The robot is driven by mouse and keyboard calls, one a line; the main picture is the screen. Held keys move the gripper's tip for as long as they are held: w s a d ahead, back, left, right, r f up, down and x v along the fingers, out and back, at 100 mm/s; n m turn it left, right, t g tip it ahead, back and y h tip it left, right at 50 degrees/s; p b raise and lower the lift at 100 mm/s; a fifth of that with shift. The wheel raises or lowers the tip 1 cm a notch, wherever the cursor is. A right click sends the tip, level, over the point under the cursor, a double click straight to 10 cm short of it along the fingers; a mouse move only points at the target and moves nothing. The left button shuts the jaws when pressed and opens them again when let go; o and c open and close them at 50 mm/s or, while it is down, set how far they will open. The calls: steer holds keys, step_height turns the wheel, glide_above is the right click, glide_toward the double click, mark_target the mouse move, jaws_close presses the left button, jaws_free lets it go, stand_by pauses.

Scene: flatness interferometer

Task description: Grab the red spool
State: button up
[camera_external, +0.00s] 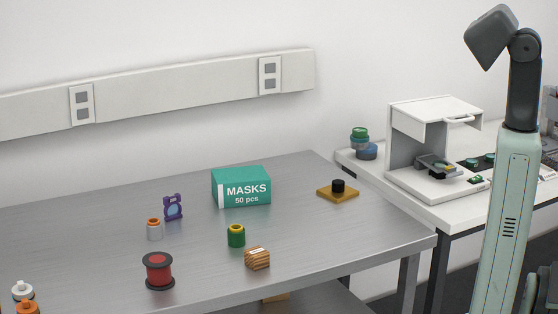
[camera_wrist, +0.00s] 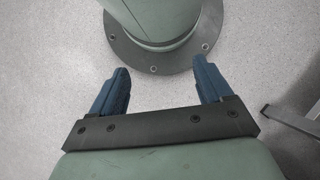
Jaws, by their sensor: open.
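The red spool (camera_external: 160,273) stands upright near the front edge of the grey metal table in the external view. It has dark flanges at top and bottom and a red middle. My gripper (camera_wrist: 161,90) shows in the wrist view with its two blue fingers apart and nothing between them. It points at the floor and my round base flange, away from the table. The spool does not show in the wrist view. In the external view my arm is at the right, far from the spool, and the fingers are not visible there.
On the metal table (camera_external: 330,258) are a green masks box (camera_external: 241,188), a wooden block (camera_external: 257,258), a green-yellow container (camera_external: 236,235), an orange-topped jar (camera_external: 154,229), a purple item (camera_external: 173,207) and a yellow plate with black knob (camera_external: 338,192). A white instrument (camera_external: 410,150) stands on the right table.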

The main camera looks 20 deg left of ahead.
steer(key=shift+o, duration=0.2)
steer(key=shift+o, duration=0.9)
